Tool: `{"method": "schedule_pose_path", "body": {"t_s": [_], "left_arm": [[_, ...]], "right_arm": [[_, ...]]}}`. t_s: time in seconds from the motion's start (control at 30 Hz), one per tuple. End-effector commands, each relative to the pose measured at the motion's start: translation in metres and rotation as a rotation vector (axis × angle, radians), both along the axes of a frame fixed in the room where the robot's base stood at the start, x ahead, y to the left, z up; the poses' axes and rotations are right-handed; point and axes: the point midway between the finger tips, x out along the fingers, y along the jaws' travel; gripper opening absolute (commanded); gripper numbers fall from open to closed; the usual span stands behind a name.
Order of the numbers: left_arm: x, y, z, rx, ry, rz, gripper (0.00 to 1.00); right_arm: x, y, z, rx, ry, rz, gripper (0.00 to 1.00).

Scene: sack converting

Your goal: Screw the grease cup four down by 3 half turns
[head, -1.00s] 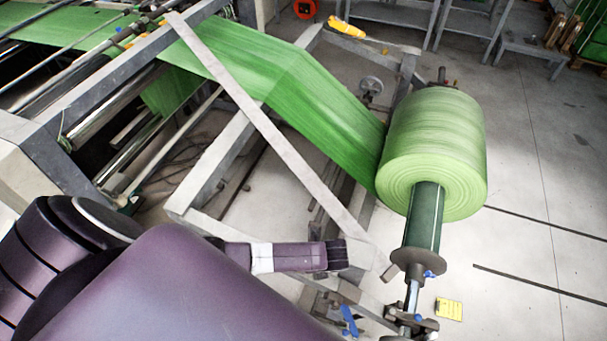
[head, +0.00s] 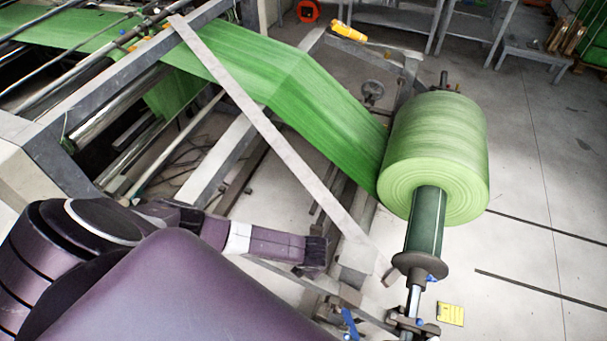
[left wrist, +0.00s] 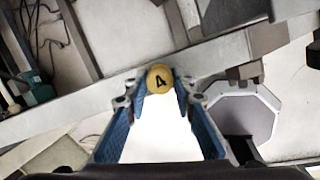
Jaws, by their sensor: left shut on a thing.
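Grease cup four (left wrist: 159,77) shows in the left wrist view as a small round yellow cap with a black 4, tilted in the picture. My left gripper (left wrist: 160,88) is shut on it, with a blue-padded finger at each side of the cap. In the head view my left gripper (head: 315,256) is dark and small at the end of the purple arm, beside the grey frame; the cup is hidden there. My right gripper is in neither view.
A large green roll (head: 433,155) on a shaft stands at the right, fed by a green web (head: 290,85). A diagonal grey bar (head: 270,130) crosses above the frame near my arm. Open floor (head: 545,200) lies to the right.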

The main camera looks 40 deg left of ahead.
Motion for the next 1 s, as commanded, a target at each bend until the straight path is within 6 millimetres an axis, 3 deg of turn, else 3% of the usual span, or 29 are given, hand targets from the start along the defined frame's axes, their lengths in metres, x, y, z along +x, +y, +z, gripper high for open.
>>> {"method": "schedule_pose_path", "body": {"t_s": [0.47,1.0], "left_arm": [[0.002,0.002,-0.001,-0.024,0.101,-0.441,0.0],[0.003,0.003,-0.002,-0.042,0.183,-0.797,0.0]], "right_arm": [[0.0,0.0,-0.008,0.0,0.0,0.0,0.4],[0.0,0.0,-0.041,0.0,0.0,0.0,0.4]]}}
